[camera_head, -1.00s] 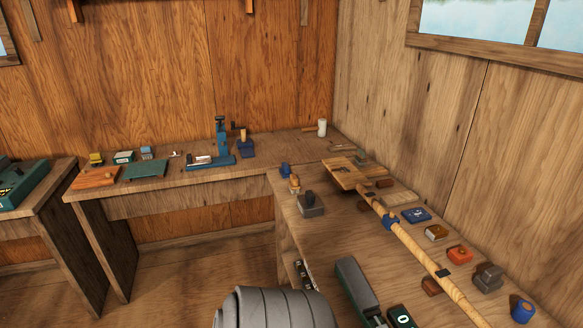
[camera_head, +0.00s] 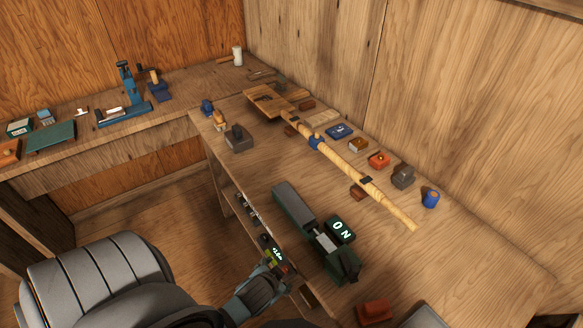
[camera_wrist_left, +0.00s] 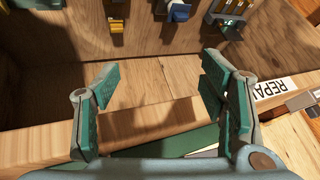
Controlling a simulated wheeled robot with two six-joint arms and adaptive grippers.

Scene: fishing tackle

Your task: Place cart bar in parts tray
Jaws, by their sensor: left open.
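My left gripper (camera_head: 272,272) is by the bench's front edge, near a row of small items (camera_head: 248,208) along the bench's front side. In the left wrist view its two teal fingers (camera_wrist_left: 160,95) are spread wide with nothing between them, facing bare wood. Ahead of them are a small yellow piece (camera_wrist_left: 117,32), a blue piece (camera_wrist_left: 179,12) and a yellow-and-grey group (camera_wrist_left: 231,12). I cannot tell which piece is the cart bar. I cannot identify the parts tray with certainty. My right gripper is not in view.
A dark green device (camera_head: 305,225) and a dark block with "ON" lettering (camera_head: 341,230) lie near the bench edge. A long pale rod (camera_head: 365,183) crosses the bench. A red block (camera_head: 375,312) sits at the front. The bench's right end is fairly clear.

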